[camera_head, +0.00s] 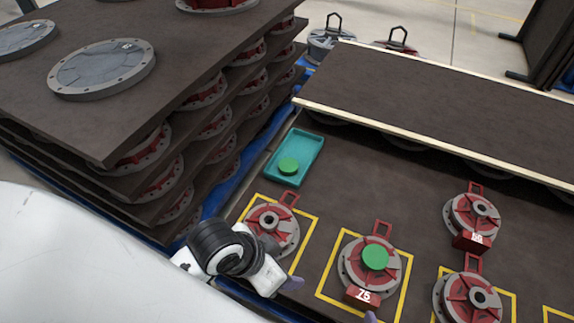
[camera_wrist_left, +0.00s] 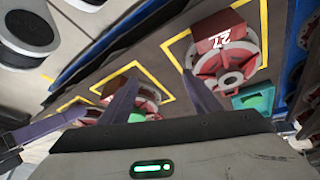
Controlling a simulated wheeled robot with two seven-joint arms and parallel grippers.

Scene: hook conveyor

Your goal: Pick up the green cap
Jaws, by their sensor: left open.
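One green cap (camera_head: 375,257) sits on the hub of a red and grey flange labelled 75 (camera_head: 357,273). Another green cap (camera_head: 288,166) lies in a teal tray (camera_head: 309,157). In the left wrist view, the green cap in the tray (camera_wrist_left: 262,100) is right of the fingers; the other green cap (camera_wrist_left: 140,117) is mostly hidden behind my gripper body. My left gripper (camera_head: 281,263) is open and empty, over the near edge of the leftmost flange, left of the capped one. A purple tip of my right gripper (camera_head: 370,317) shows at the bottom edge; its opening is unclear.
The leftmost flange (camera_head: 272,226) bears label 27 in the left wrist view (camera_wrist_left: 222,42). More flanges (camera_head: 472,213) stand to the right on the dark board. A tall stack of boards (camera_head: 110,115) is at left. A raised board (camera_head: 450,100) crosses the back.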

